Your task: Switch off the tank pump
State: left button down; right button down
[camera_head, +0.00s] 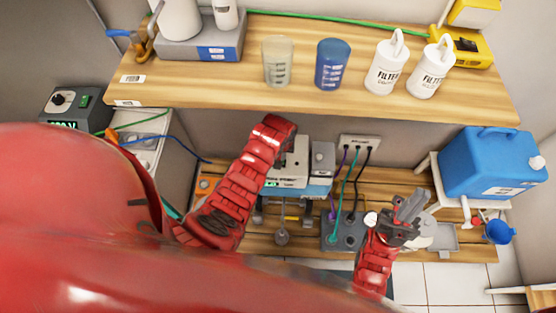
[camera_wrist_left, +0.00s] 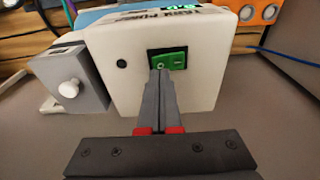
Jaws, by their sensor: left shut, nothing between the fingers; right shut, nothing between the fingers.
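The tank pump (camera_wrist_left: 115,75) is a white box with a green rocker switch (camera_wrist_left: 168,61) on the face toward my left wrist camera. Its label is partly legible and includes "PUMP". In the head view the pump (camera_head: 292,168) sits on the lower wooden shelf, partly covered by my red left arm. My left gripper (camera_wrist_left: 160,74) is shut and empty, its fingertips at the lower left part of the switch and covering some of it. Contact cannot be told for sure. My right gripper (camera_head: 411,204) is shut and empty, to the right of the pump.
A grey block with a white knob (camera_wrist_left: 69,88) is beside the pump. A socket panel (camera_head: 360,145) with several cables is right of it. The upper shelf (camera_head: 200,90) holds cups and filter bottles above my arms. A blue jerrycan (camera_head: 490,165) stands at the right.

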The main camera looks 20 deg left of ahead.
pick_arm(q)
jog(key=shift+f+b, duration=0.4)
jog(key=shift+f, duration=0.45)
dwell(0.3)
jog(key=shift+r, duration=0.1)
jog(key=shift+r+p, duration=2.55)
jog(key=shift+r, duration=0.9)
jog(key=shift+f, duration=0.1)
